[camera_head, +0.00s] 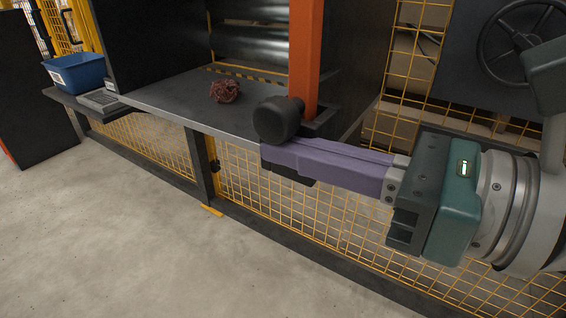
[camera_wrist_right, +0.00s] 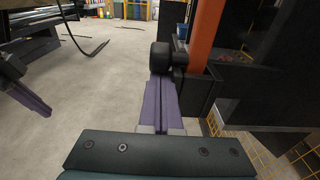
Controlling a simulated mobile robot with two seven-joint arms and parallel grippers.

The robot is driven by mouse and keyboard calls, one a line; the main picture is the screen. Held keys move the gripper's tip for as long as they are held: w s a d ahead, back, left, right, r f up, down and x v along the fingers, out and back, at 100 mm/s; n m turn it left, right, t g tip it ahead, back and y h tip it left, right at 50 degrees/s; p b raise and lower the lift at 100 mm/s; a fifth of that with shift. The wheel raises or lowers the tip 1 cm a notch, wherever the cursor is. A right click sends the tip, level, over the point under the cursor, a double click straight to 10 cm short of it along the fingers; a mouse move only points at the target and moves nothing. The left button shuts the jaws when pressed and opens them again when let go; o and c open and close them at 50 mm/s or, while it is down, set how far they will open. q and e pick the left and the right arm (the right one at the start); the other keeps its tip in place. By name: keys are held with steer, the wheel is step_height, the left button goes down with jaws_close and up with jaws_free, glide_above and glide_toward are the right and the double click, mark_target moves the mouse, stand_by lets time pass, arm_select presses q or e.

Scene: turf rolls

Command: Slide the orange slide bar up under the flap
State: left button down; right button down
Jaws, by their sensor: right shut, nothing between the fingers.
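The orange slide bar (camera_head: 306,50) stands upright at the front of the dark shelf in the head view. It also shows in the right wrist view (camera_wrist_right: 207,40). A black round knob (camera_head: 278,119) sits at its lower end on a dark bracket. My right gripper (camera_head: 270,160) is shut and empty. Its purple fingertips are just below the knob, very close to it; I cannot tell if they touch. My left gripper (camera_wrist_right: 30,100) shows only at the left edge of the right wrist view, its jaw state unclear. I cannot make out the flap for sure.
A reddish tangled lump (camera_head: 225,91) lies on the dark shelf (camera_head: 172,101). A blue bin (camera_head: 76,72) stands at the far left. Yellow mesh fencing (camera_head: 150,145) runs below the shelf. A black handwheel (camera_head: 522,40) is at the upper right. The concrete floor in front is clear.

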steer(key=shift+r, duration=0.15)
steer(key=v, duration=1)
steer(key=shift+b, duration=0.35)
steer(key=shift+a, duration=0.15)
